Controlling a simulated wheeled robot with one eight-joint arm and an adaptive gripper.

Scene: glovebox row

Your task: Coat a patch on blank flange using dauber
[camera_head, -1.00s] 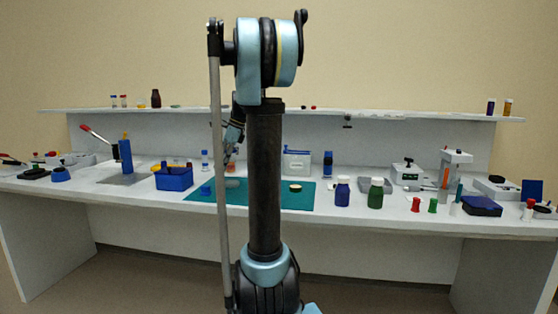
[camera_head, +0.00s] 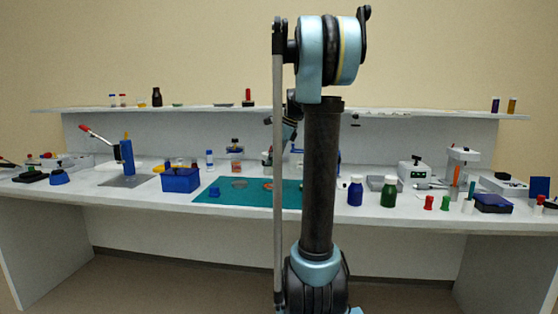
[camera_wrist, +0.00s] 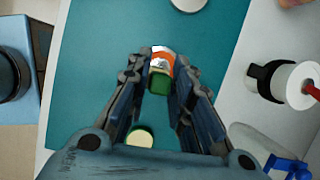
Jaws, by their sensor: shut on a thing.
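My gripper (camera_wrist: 160,75) is shut on a short green, orange and white piece (camera_wrist: 161,82), which I take for the dauber; its far end is partly hidden. In the head view my gripper (camera_head: 268,158) is above the teal mat, with a small orange spot (camera_head: 268,185) below it. A flat grey disc (camera_head: 239,183), likely the blank flange, lies on the mat to the left. A pale disc (camera_wrist: 188,3), probably the same one, is cut by the wrist view's top edge, apart from the held piece. A cream disc with a dark rim (camera_wrist: 140,136) shows below the fingers.
The teal mat (camera_head: 220,197) has free room at its front. A blue bin (camera_head: 181,181) stands left of it. Blue (camera_head: 355,191) and green (camera_head: 389,192) bottles stand right of it. My arm hides part of the bench behind it.

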